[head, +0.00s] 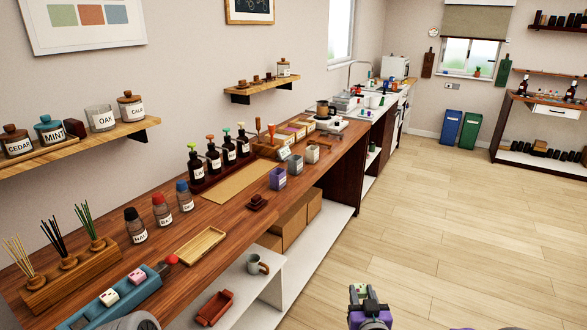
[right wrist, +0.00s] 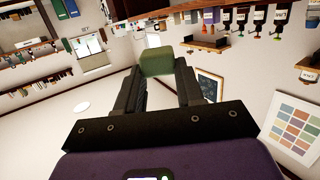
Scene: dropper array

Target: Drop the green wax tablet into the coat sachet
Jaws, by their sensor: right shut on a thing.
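My right gripper (head: 367,293) is low in the head view, over the floor and away from the counter. It is shut on the green wax tablet, a small green block (right wrist: 158,61) held between the fingertips in the right wrist view. Three small open containers stand on the counter: a purple one (head: 278,179), a grey-blue one (head: 295,165) and a pale one (head: 312,153). Their labels are too small to read, so I cannot tell which, if any, is the coat sachet. My left gripper is not in view.
The wooden counter (head: 225,215) also holds dark pump bottles (head: 213,160), shaker jars (head: 161,211), a wooden tray (head: 199,245) and a blue holder (head: 112,303) with pink and white blocks. Below is a white shelf (head: 325,235) with a mug (head: 257,264). The floor to the right is clear.

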